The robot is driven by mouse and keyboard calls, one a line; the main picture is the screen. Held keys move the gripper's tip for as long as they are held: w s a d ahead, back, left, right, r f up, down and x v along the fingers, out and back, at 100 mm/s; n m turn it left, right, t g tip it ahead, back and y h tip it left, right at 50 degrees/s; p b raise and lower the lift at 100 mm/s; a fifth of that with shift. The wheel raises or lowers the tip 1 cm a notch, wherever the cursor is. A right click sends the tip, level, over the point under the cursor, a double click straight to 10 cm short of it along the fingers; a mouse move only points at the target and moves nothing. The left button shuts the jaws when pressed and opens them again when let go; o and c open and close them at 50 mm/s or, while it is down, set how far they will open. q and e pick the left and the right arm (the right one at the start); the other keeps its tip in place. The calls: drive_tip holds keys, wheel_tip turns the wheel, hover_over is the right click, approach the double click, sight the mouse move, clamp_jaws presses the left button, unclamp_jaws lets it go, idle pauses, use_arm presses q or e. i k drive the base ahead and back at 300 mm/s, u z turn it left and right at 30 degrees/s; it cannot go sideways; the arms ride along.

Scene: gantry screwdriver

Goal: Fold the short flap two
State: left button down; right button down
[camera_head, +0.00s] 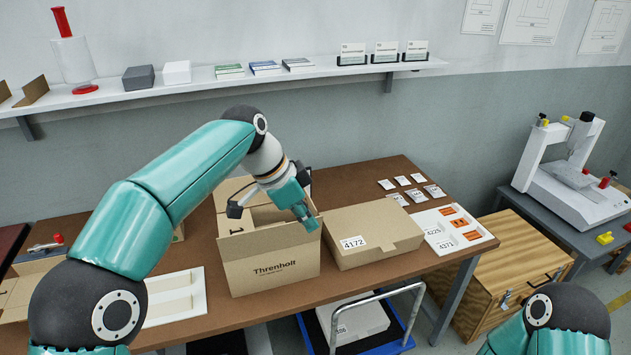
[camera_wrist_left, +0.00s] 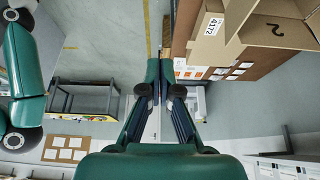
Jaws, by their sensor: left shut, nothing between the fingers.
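The open cardboard box (camera_head: 270,270) marked Threnholt stands upright on the brown table. One short flap (camera_head: 236,222), marked 1, shows at its left end. The flap marked 2 (camera_wrist_left: 285,32) shows in the left wrist view at upper right, standing out from the box; in the head view my gripper partly covers that end. My left gripper (camera_head: 309,222) is over the box's right end, pointing down, shut and empty. In the left wrist view its fingertips (camera_wrist_left: 160,66) are together, left of flap two with a gap in the picture. My right gripper is out of view.
A closed box (camera_head: 375,235) labelled 4172 stands close on the right. Beyond it lie a white tray (camera_head: 482,240) with orange labels and several small packets (camera_head: 403,181). A white panel (camera_head: 178,300) lies left of the open box. A shelf (camera_head: 220,82) runs along the wall.

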sight(308, 204)
drive_tip(key=i, duration=0.85)
drive_tip(key=u, duration=0.05)
